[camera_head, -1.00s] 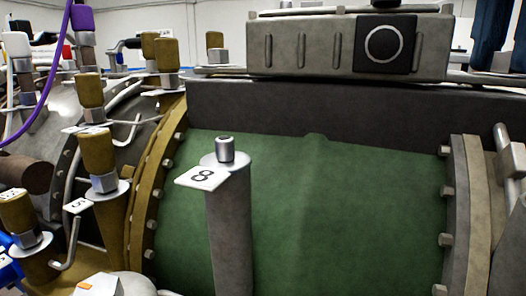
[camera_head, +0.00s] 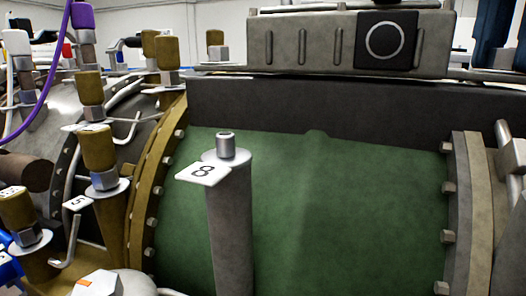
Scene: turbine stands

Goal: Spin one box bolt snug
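A grey box (camera_head: 310,45) with ribbed slots and a dark square panel with a round ring sits at the top of the turbine, at the upper middle and right. I cannot make out for certain which fastener is the box bolt. A small metal bolt head (camera_head: 226,146) stands upright on a grey post beside a white tag marked 8 (camera_head: 203,173). A brown-capped bolt (camera_head: 215,46) stands just left of the grey box. My gripper does not show in this view.
Several brown-capped fittings (camera_head: 98,150) stand on the left flange, with a tag marked 5 (camera_head: 78,202). A purple cable (camera_head: 48,85) hangs at the upper left. The green casing (camera_head: 330,220) fills the middle, with bolted flanges on both sides.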

